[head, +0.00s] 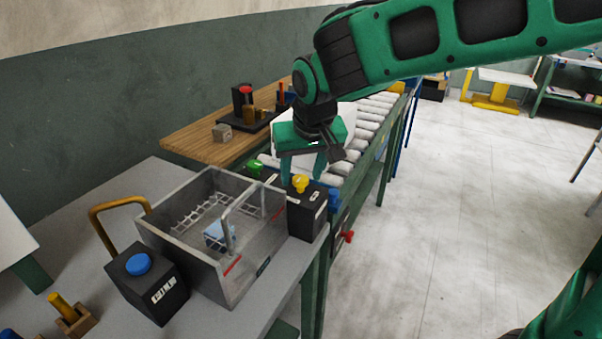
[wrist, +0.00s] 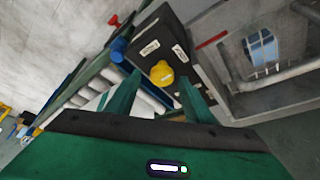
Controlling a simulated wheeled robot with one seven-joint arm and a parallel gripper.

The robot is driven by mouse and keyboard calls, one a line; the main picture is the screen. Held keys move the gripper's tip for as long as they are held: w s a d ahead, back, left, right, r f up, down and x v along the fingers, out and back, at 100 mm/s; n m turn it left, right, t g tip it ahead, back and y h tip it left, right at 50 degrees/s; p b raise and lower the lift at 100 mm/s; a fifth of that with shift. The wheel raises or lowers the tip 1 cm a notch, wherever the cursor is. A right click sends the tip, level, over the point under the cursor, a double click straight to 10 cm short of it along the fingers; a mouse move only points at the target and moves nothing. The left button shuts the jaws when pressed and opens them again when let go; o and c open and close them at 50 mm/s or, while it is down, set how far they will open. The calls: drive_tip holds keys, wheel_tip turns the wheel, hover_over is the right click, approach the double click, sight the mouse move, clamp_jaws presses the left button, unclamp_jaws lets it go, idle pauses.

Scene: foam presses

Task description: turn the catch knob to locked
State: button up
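The yellow catch knob (head: 300,183) sits on top of a black box (head: 307,216) at the right end of the grey press. The box carries small white labels whose text I cannot read. In the wrist view the knob (wrist: 161,73) lies ahead of and between my fingertips. My gripper (head: 303,176) is green, points down and is open over the box; its fingers (wrist: 156,92) stand apart on either side of the knob. I cannot tell whether either finger touches it.
The grey open-topped press (head: 185,258) holds a wire rack and a blue block (head: 217,234). A black box with a blue button (head: 138,264) stands at its left. A roller conveyor (head: 368,122) and wooden table (head: 195,143) lie behind. A red handle (head: 347,237) sits below the bench edge.

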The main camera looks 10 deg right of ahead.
drive_tip(key=shift+s, duration=0.1)
drive_tip(key=v, duration=1)
drive_tip(key=shift+r, duration=0.35)
drive_tip(key=s+d+f+m+g+h, duration=0.1)
drive_tip(key=s+d+f+m, duration=0.15)
drive_tip(key=d, duration=0.85)
drive_tip(key=s+d+f+m+g+h, duration=0.1)
drive_tip(key=s+d+f+m, duration=0.2)
drive_tip(key=d, duration=0.9)
drive_tip(key=s+d+f+m+g, duration=0.1)
drive_tip(key=s+d+f, duration=0.2)
drive_tip(key=s, duration=0.2)
drive_tip(key=s+d+f+m+y, duration=0.1)
drive_tip(key=s+d+f, duration=0.2)
drive_tip(key=s, duration=0.3)
drive_tip(key=s+d+f+m+g, duration=0.1)
drive_tip(key=s+d+f, duration=0.2)
drive_tip(key=s+d, duration=0.2)
drive_tip(key=shift+s+f+g, duration=0.2)
drive_tip(key=shift+s+g, duration=0.1)
drive_tip(key=shift+s, duration=0.4)
